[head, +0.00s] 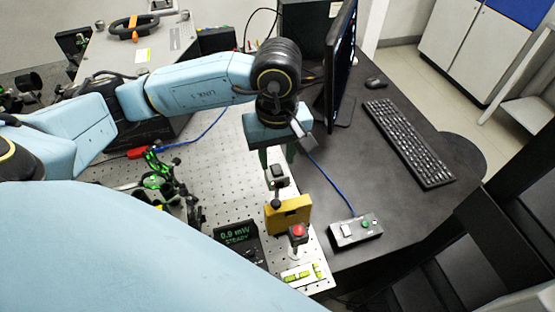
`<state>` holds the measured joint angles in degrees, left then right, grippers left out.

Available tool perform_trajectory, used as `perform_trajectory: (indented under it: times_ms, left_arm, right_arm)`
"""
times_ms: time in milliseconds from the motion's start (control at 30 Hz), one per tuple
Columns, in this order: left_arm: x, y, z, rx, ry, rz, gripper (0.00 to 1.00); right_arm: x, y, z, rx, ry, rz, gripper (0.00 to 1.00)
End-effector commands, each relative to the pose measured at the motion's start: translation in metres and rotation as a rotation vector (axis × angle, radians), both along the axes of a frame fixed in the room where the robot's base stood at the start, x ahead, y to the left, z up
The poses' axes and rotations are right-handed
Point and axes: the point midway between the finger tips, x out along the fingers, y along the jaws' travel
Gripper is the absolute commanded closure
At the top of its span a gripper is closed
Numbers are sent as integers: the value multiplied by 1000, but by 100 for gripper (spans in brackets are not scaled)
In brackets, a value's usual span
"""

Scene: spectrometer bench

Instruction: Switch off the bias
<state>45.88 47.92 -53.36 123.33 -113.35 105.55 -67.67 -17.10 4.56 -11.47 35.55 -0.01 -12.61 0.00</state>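A small light-grey control box (357,230) lies on the dark desk beside the perforated optical plate. It carries a pale switch (347,230) and a green button or lamp (367,224), and a blue cable runs into it. I cannot read any label on it. My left gripper (278,160) points down above the optical plate, up and left of the box and apart from it. Its two fingers are spread, with no object clearly held between them. A small black-topped mount (277,172) shows just below the fingers. My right gripper is not in view.
On the plate (225,160) stand a yellow block (288,214), a red-topped part (298,233), a display (236,235) reading "0.9 mW STEADY", and green-lit optics (160,175). A monitor (340,65), keyboard (408,142) and mouse (376,82) occupy the desk. Desk right of the box is clear.

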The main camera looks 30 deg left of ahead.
Motion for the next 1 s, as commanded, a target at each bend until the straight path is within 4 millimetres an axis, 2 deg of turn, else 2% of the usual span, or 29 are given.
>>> perform_trajectory:
  times_ms: [100,200,567,833,867,1000]
  left_arm:
    - [0,0,-16,0,3,1,62]
    - [0,0,-24,1,1,1,62]
    - [0,0,-28,0,0,0,62]
    - [0,0,-28,0,0,0,97]
    - [0,0,-28,0,0,0,100]
    - [1,0,-28,-3,3,1,100]
  right_arm:
    - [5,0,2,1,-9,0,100]
    - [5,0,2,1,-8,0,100]
    - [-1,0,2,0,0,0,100]
    - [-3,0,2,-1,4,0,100]
    - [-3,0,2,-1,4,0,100]
    - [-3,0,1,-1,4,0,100]
